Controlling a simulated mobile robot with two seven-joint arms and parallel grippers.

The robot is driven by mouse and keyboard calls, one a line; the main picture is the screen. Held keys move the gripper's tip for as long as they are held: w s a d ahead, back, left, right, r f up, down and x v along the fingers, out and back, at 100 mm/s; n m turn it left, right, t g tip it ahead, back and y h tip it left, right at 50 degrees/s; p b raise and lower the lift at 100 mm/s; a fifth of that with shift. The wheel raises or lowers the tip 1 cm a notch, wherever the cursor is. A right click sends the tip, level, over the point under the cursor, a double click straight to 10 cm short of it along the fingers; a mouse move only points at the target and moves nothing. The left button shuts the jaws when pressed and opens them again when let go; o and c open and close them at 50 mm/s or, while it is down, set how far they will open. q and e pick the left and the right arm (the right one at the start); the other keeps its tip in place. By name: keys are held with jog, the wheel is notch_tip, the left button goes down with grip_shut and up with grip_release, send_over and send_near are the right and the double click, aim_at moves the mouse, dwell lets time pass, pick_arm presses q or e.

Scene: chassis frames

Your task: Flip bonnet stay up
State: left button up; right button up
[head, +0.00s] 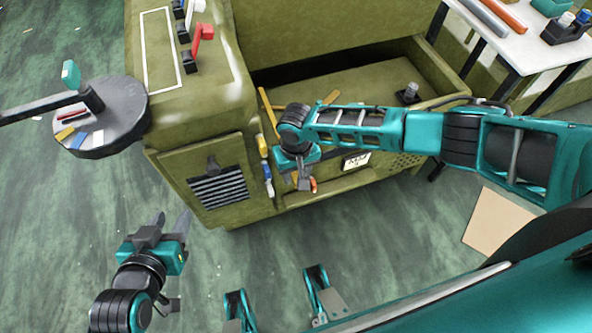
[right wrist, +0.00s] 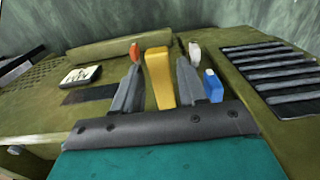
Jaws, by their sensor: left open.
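A yellow bar (right wrist: 160,78) stands between the two fingers of my right gripper (right wrist: 158,85) in the right wrist view. The fingers are apart, with small gaps beside the bar. I cannot tell for sure if this bar is the bonnet stay. In the head view, my right gripper (head: 302,182) is low at the front of the olive chassis (head: 205,110), and my arm hides part of this area. A thin yellow-orange rod (head: 268,111) leans at the left edge of the open bay. My left gripper (head: 170,221) is open and empty over the floor, left of the chassis front.
Levers with orange (right wrist: 135,51), white (right wrist: 195,52) and blue (right wrist: 212,86) ends stand close around my right fingers. A black slatted grille (head: 219,187) is on the chassis front. A round grey disc tray (head: 110,120) is at left. A white table (head: 530,45) stands at upper right.

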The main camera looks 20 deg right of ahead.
grip_shut()
dwell(0.3)
